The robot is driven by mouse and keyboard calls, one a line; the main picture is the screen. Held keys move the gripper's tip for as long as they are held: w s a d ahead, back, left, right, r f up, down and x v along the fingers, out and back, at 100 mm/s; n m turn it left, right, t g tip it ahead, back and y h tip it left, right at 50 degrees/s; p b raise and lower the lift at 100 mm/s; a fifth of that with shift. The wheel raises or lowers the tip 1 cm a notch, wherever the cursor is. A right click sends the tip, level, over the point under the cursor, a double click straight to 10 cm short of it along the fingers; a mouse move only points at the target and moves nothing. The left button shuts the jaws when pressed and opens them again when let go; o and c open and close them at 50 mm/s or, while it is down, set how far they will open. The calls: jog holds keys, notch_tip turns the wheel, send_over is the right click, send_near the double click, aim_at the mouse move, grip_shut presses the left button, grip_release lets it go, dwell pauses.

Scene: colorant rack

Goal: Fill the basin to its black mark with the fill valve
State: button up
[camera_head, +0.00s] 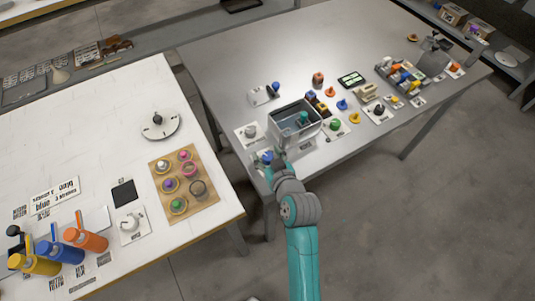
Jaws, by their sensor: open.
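The basin (272,118) is a grey open-topped box near the left front of the grey metal table, with a teal object (302,118) inside. Its black mark and water level are too small to make out. A blue knob (267,157) stands on a white plate at the table's front edge, and a green knob (335,125) sits on a plate right of the basin. I cannot tell which control is the fill valve. My gripper (276,157) is open, close beside the blue knob and in front of the basin; its fingers are small, and contact is unclear.
Another plate with a grey knob (250,131) lies left of the basin, and a blue-knobbed one (265,95) behind it. Small coloured parts and a rack (405,75) crowd the right. A white table (110,100) with bottles stands left. The metal table's back left is clear.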

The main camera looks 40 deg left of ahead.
jog(key=v, duration=1.2)
dwell(6.8)
